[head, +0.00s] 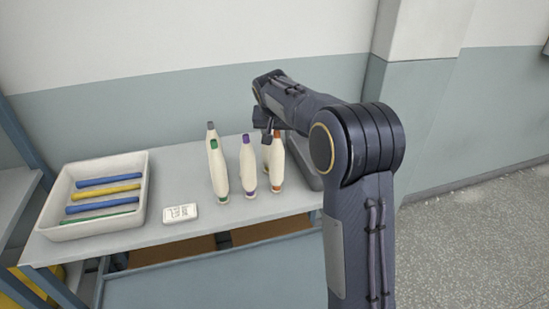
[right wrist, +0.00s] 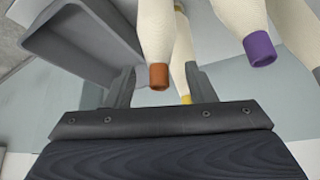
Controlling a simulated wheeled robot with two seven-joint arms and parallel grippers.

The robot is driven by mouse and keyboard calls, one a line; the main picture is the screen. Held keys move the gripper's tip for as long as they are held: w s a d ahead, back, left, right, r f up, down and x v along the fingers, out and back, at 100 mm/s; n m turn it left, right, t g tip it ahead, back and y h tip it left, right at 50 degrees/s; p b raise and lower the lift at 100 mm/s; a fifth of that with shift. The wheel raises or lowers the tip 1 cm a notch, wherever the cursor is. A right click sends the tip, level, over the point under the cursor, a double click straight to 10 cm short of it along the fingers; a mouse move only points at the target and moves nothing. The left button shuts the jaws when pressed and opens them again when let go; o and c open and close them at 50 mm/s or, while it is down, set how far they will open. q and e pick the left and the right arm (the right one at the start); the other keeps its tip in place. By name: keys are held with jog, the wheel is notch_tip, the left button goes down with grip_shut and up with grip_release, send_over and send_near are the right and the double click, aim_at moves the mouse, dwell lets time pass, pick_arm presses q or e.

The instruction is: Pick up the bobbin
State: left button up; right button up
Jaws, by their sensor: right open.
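Several cream bobbins stand upright on the table. One has an orange end (head: 277,165), one a purple end (head: 248,165), one a green end (head: 218,172); a grey tip (head: 211,126) shows behind the green one. My right gripper (head: 267,130) is at the top of the orange-ended bobbin and partly covers it. In the right wrist view the open right gripper (right wrist: 161,85) has the orange-ended bobbin (right wrist: 157,40) between or just in front of its fingers; contact cannot be told. The purple-ended bobbin (right wrist: 243,20) is to the right. My left gripper is out of view.
A white tray (head: 52,215) with blue, yellow and green rods stands at the table's left. A small white labelled block (head: 180,213) lies beside it. A grey bin (head: 312,178) is right of the bobbins, partly behind my arm. A yellow-ended bobbin (right wrist: 184,75) stands close behind the orange-ended one.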

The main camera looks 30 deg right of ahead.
jog(key=shift+x, duration=1.3)
grip_shut()
